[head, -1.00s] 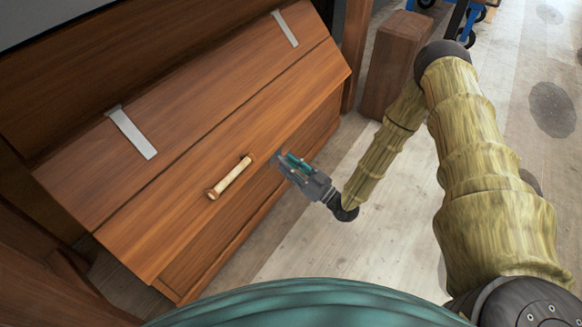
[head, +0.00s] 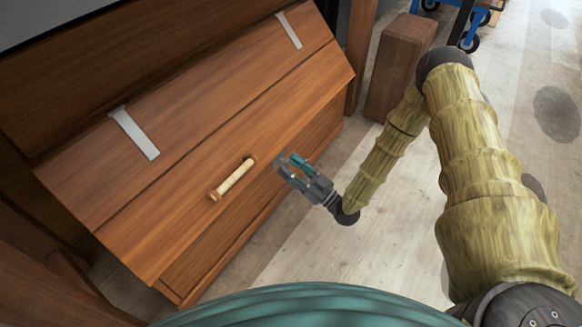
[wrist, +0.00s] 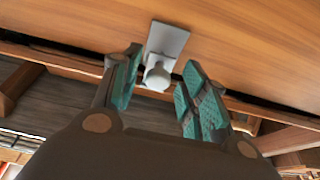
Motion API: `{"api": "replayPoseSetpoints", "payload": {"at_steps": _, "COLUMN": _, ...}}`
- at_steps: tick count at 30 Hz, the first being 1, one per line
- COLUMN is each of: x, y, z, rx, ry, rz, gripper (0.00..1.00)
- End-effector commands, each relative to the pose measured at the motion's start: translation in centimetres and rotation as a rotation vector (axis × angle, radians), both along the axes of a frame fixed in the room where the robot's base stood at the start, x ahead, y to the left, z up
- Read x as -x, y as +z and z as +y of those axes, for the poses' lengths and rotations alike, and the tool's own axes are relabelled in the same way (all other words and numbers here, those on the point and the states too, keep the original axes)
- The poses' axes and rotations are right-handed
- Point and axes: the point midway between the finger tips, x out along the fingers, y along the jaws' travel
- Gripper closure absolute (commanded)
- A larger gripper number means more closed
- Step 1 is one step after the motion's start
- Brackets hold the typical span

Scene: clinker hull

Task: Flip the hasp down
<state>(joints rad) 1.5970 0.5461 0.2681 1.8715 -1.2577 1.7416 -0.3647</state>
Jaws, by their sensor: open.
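My gripper (head: 288,164) is open and empty, at the front of the wooden chest (head: 200,205), to the right of its pale handle. In the wrist view, a grey metal plate (wrist: 168,42) with a rounded knob (wrist: 157,77) at its end sits on the wooden panel and looks like the hasp. The knob shows between the two teal-padded fingers, with a gap on each side; I cannot tell how far beyond the fingertips it lies. The hasp cannot be made out in the head view, so its angle is unclear.
The chest lid carries two grey straps (head: 134,132). A pale bar handle (head: 232,179) is on its front. A brown wooden block (head: 398,68) stands behind my arm, with a blue wheeled cart (head: 467,30) beyond.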

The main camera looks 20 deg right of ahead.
Motion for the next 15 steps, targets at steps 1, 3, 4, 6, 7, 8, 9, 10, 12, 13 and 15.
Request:
{"api": "replayPoseSetpoints", "payload": {"at_steps": 1, "x": 0.1, "y": -0.1, "z": -0.1, "rx": 0.001, "ry": 0.0, "rz": 0.001, "gripper": 0.57}}
{"api": "replayPoseSetpoints", "payload": {"at_steps": 3, "x": 0.4, "y": -0.2, "z": -0.3, "rx": 0.0, "ry": -0.001, "rz": 0.001, "gripper": 0.57}}
{"api": "replayPoseSetpoints", "payload": {"at_steps": 4, "x": 0.6, "y": -0.3, "z": -0.5, "rx": 0.001, "ry": -0.001, "rz": 0.002, "gripper": 0.57}}
{"api": "replayPoseSetpoints", "payload": {"at_steps": 6, "x": 1.2, "y": -0.6, "z": -1.0, "rx": 0.001, "ry": -0.002, "rz": 0.002, "gripper": 0.57}}
{"api": "replayPoseSetpoints", "payload": {"at_steps": 7, "x": 1.5, "y": -0.8, "z": -1.2, "rx": 0.0, "ry": -0.002, "rz": 0.003, "gripper": 0.57}}
{"api": "replayPoseSetpoints", "payload": {"at_steps": 8, "x": 1.9, "y": -0.9, "z": -1.5, "rx": -0.001, "ry": -0.002, "rz": 0.002, "gripper": 0.57}}
{"api": "replayPoseSetpoints", "payload": {"at_steps": 9, "x": 2.4, "y": -1.1, "z": -1.9, "rx": 0.0, "ry": -0.001, "rz": 0.002, "gripper": 0.57}}
{"api": "replayPoseSetpoints", "payload": {"at_steps": 10, "x": 2.8, "y": -1.4, "z": -2.3, "rx": 0.002, "ry": -0.001, "rz": 0.003, "gripper": 0.57}}
{"api": "replayPoseSetpoints", "payload": {"at_steps": 12, "x": 3.8, "y": -1.8, "z": -3.0, "rx": 0.001, "ry": -0.002, "rz": 0.002, "gripper": 0.57}}
{"api": "replayPoseSetpoints", "payload": {"at_steps": 13, "x": 4.2, "y": -2.0, "z": -3.3, "rx": 0.001, "ry": -0.001, "rz": 0.002, "gripper": 0.57}}
{"api": "replayPoseSetpoints", "payload": {"at_steps": 15, "x": 5.2, "y": -2.5, "z": -4.1, "rx": 0.002, "ry": -0.001, "rz": 0.003, "gripper": 0.57}}
